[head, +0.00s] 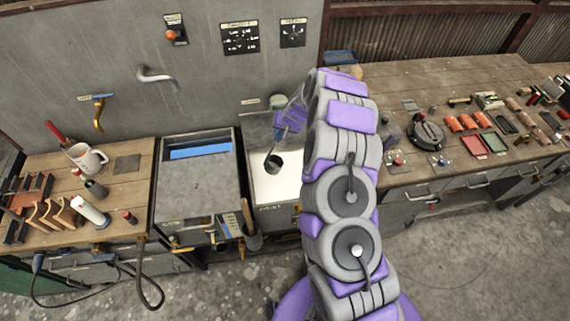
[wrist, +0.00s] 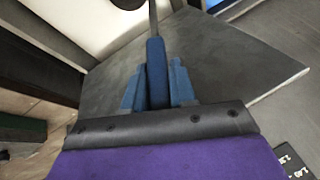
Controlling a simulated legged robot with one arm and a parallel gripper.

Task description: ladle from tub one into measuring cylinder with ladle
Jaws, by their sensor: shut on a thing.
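My gripper (head: 290,118) is in the upper middle of the head view, partly hidden by my arm. In the wrist view its blue fingers (wrist: 157,88) are shut on the handle of the ladle (wrist: 153,25). The ladle's dark cup (head: 274,162) hangs over a white-lined tub (head: 275,188); whether it touches anything inside and what it holds cannot be told. A grey tub (head: 195,190) with a blue strip in its opening stands to the left. I cannot identify the measuring cylinder with certainty; my arm hides part of the area behind the tub.
A wooden bench (head: 130,200) at left holds a white mug (head: 86,157), bottles and wooden pieces. A long workbench (head: 470,100) at right holds trays and tools. A wall with a metal spout (head: 155,76) stands behind. A dark holder (head: 251,238) hangs at the tubs' front.

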